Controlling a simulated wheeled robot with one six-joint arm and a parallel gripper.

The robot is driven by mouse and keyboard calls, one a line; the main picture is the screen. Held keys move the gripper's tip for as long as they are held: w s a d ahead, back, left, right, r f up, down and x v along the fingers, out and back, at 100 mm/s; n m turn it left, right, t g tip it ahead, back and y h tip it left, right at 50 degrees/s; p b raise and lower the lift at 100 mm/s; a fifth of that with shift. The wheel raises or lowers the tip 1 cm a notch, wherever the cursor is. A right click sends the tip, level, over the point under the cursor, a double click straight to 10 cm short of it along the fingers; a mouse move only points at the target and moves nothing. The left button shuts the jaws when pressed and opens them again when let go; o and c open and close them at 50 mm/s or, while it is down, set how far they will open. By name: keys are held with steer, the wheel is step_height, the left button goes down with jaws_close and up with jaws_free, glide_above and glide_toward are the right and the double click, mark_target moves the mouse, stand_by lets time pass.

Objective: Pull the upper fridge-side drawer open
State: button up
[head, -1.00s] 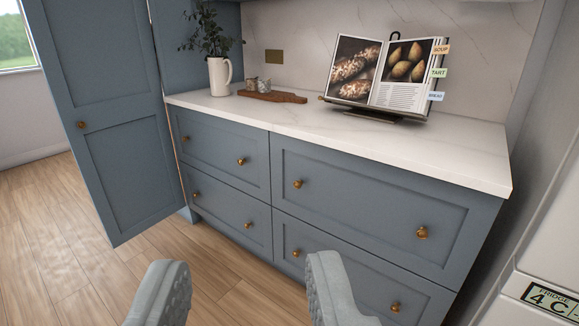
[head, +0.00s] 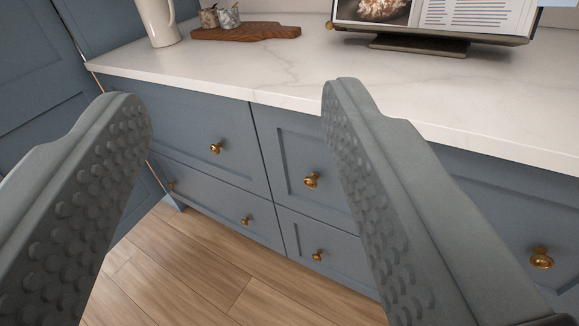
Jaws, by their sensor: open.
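The upper fridge-side drawer (head: 290,150) is the wide blue upper drawer on the right, and it is shut flush under the worktop. Its left brass knob (head: 312,180) shows just left of my right finger. Its right brass knob (head: 541,259) shows at the lower right. My right finger hides part of the drawer front between them. My gripper (head: 232,95) is wide open and empty, its two grey textured fingers reaching toward the drawers. The left knob appears between the fingers, close to the right one; I cannot tell the gap in depth.
The upper left drawer (head: 190,120) with its brass knob (head: 216,148) is shut, as are the lower drawers. The marble worktop (head: 240,65) holds a white jug (head: 157,20), a wooden board (head: 245,34) and a cookbook stand (head: 420,45). Wooden floor (head: 215,265) is open below.

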steer(key=w+a+f+m+h, duration=0.1)
steer(key=w+a+f+h, duration=0.1)
steer(key=w+f, duration=0.6)
steer(key=m+g+h, duration=0.2)
steer(key=g+h, duration=0.2)
steer(key=h, duration=0.5)
glide_toward(309, 185)
steer(key=x, duration=0.8)
steer(key=shift+w+d, duration=0.15)
jaws_close()
